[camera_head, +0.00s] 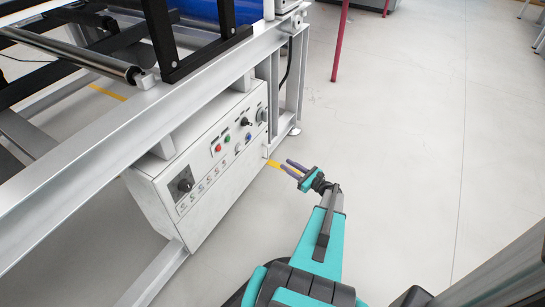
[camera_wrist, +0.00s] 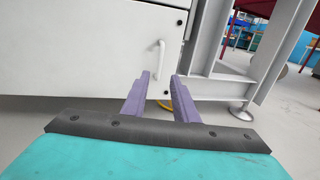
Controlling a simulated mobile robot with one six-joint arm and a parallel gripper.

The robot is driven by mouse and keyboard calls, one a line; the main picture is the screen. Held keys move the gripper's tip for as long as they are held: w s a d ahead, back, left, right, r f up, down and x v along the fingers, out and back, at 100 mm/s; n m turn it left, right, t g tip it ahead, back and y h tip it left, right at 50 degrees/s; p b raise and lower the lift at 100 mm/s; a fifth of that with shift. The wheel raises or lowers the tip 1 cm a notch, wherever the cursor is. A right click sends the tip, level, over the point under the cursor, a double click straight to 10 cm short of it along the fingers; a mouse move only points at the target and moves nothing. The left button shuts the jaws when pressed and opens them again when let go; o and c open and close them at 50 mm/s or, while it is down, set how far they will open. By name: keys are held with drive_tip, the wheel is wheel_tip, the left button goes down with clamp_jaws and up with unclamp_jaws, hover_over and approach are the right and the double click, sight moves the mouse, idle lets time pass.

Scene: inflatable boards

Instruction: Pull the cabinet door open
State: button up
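The white cabinet (camera_head: 232,170) sits low under the metal frame, its panel carrying knobs and buttons. In the wrist view its white door (camera_wrist: 75,55) fills the left and looks shut. A white curved bar handle (camera_wrist: 160,60) stands upright near the door's right edge. My gripper (camera_head: 287,165) is just right of the cabinet, low over the floor. In the wrist view my gripper (camera_wrist: 160,77) is open, with two purple fingers apart and nothing between them. The handle appears ahead of the fingertips, roughly in line with the gap; contact is not visible. The handle cannot be made out in the head view.
The grey frame's post (camera_wrist: 210,45) and levelling foot (camera_wrist: 242,113) stand just right of the door. The frame's long rail (camera_head: 100,150) runs above the cabinet. A red post (camera_head: 341,40) stands farther back. The floor (camera_head: 420,130) to the right is clear.

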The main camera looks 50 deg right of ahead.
drive_tip(key=w+b, duration=0.2)
drive_tip(key=w, duration=0.8)
drive_tip(key=shift+w+a, duration=0.2)
drive_tip(key=shift+w, duration=0.05)
clamp_jaws()
idle(1.1)
drive_tip(key=shift+s, duration=0.1)
